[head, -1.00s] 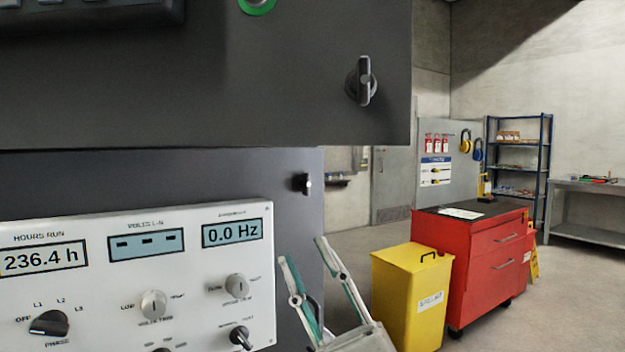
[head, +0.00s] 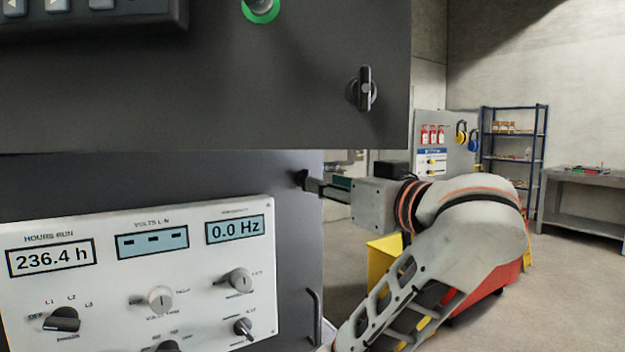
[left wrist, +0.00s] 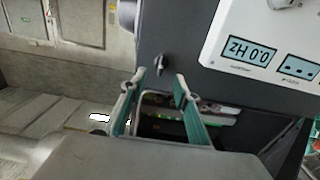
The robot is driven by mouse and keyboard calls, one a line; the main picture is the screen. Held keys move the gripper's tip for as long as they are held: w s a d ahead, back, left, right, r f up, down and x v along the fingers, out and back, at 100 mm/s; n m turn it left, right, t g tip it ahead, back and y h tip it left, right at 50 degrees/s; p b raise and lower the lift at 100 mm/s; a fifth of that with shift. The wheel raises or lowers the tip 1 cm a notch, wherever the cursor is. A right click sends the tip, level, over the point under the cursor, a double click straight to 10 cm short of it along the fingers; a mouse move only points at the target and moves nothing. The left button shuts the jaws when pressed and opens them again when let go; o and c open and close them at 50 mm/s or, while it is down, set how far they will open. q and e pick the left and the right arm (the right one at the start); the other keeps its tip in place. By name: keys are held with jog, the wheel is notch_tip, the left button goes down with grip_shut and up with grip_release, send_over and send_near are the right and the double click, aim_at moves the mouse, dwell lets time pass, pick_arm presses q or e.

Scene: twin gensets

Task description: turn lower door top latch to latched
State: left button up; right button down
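The lower door top latch is a small dark knob on the grey lower door (head: 296,235). In the head view my left gripper (head: 305,183) largely hides it, reaching in from the right. In the left wrist view, which is turned upside down, the latch (left wrist: 162,62) shows just ahead of the fingertips, in the gap between them. My left gripper (left wrist: 160,77) is open there, its teal fingers apart. I cannot tell whether a finger touches the latch. The right gripper is not in view.
Another latch (head: 364,89) sits on the overhanging upper door (head: 260,100). A white instrument panel (head: 110,290) is left of the lower latch. A bar handle (head: 315,315) is lower on the door's right edge. A yellow bin (head: 383,252) and red cabinet (head: 505,275) stand behind my arm.

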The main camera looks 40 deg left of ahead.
aim_at(299, 174)
pick_arm(q)
jog(key=x, duration=0.5)
jog(key=shift+w+a, duration=0.1)
jog(key=shift+a, duration=0.2)
grip_shut()
